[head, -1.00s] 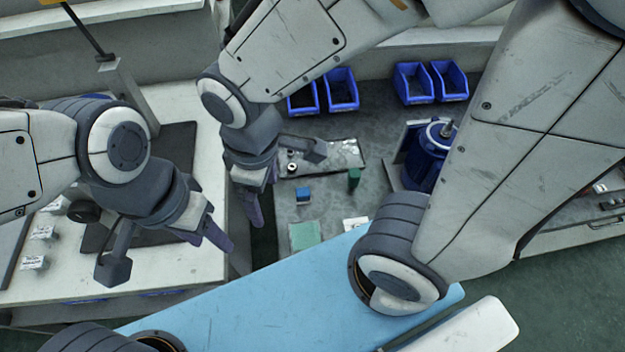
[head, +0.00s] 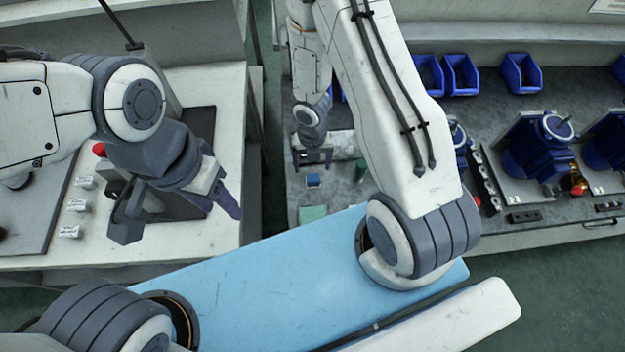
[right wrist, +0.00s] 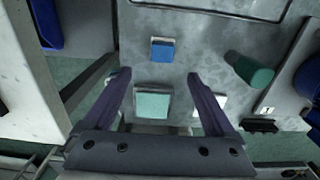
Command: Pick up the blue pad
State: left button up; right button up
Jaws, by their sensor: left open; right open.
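The blue pad (head: 313,180) is a small blue block lying on the grey bench top. In the right wrist view it (right wrist: 162,51) lies beyond my fingertips, roughly centred between them and apart from both. My right gripper (head: 312,160) is open and empty above the bench, close to the pad in the head view. Both of its fingers show in the right wrist view (right wrist: 158,77). My left gripper (head: 182,222) is open and empty at the left, in front of the pale left-hand table.
A light green pad (right wrist: 152,104) lies nearer than the blue pad. A green cylinder (right wrist: 248,70) stands to its right. Blue bins (head: 461,74) line the bench's back. Blue pumps (head: 538,148) stand at the right. My right arm hides part of the bench.

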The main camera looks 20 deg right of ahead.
aim_at(313, 177)
notch_tip(313, 177, down, 4)
jog(key=b, duration=0.3)
jog(key=shift+f, duration=0.15)
jog(key=f+b, duration=0.2)
jog(key=f, duration=0.1)
jog(key=f+b, duration=0.1)
jog(key=shift+w+d+f, duration=0.15)
jog(key=shift+w+d, duration=0.15)
jog(key=shift+w, duration=0.1)
jog(key=shift+f+b, duration=0.4)
jog(key=shift+b, duration=0.3)
jog(key=shift+r, duration=0.1)
grip_shut()
